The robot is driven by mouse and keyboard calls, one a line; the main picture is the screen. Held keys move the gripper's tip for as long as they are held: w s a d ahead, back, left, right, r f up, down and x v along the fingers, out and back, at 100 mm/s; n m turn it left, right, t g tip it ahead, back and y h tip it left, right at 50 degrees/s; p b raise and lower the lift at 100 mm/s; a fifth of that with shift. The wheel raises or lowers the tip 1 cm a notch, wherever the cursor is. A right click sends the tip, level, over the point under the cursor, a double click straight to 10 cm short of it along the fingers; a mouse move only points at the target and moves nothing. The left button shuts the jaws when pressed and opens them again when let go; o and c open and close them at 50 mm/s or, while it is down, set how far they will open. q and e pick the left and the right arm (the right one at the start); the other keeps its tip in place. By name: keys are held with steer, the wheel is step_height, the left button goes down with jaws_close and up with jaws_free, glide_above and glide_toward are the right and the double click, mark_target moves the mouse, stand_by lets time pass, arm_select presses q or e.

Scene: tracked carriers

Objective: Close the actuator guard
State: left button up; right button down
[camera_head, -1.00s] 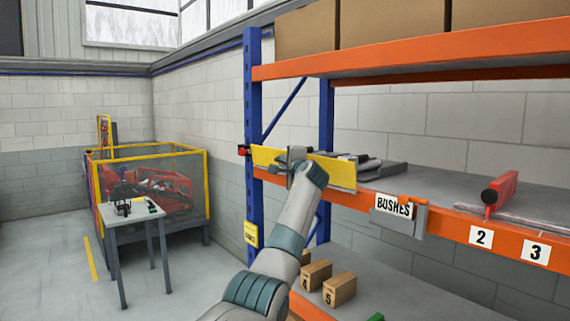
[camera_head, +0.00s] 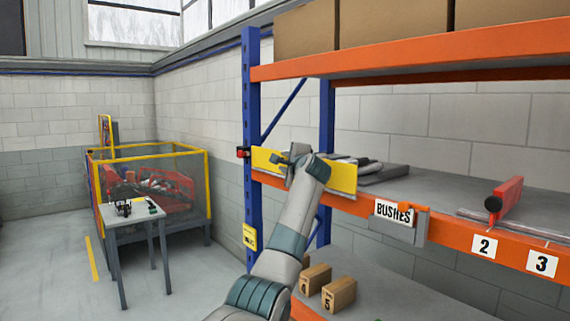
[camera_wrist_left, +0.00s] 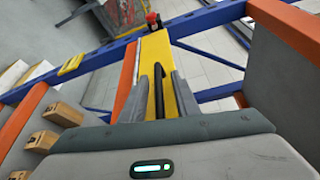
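The actuator guard looks like a long yellow panel (camera_head: 342,178) standing along the front edge of the middle shelf, beside the blue upright. My left gripper (camera_head: 297,153) is in front of the panel's middle and covers part of it. In the left wrist view the yellow panel (camera_wrist_left: 153,52) runs away from my left gripper (camera_wrist_left: 158,92). A black bar (camera_wrist_left: 158,85) on the panel lies between the two grey fingers, with yellow showing beside it, so the fingers look apart. Whether they touch the bar is unclear. My right gripper is in neither view.
A red and black device (camera_head: 243,152) sits on the blue upright (camera_head: 252,110) by the panel's left end. Grey parts (camera_head: 383,173) lie behind the panel. A BUSHES holder (camera_head: 400,222) hangs on the orange beam to the right. Small cartons (camera_head: 338,294) stand below.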

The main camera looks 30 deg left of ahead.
arm_select(q)
steer(key=shift+f, duration=0.1)
steer(key=shift+s+d, duration=0.1)
steer(key=shift+s+d+b, duration=0.35)
steer(key=shift+d+b, duration=0.05)
steer(key=shift+b, duration=0.1)
steer(key=b+v, duration=0.7)
steer(key=v, duration=0.9)
steer(key=shift+b, duration=0.35)
steer(key=shift+w+d+f, duration=0.1)
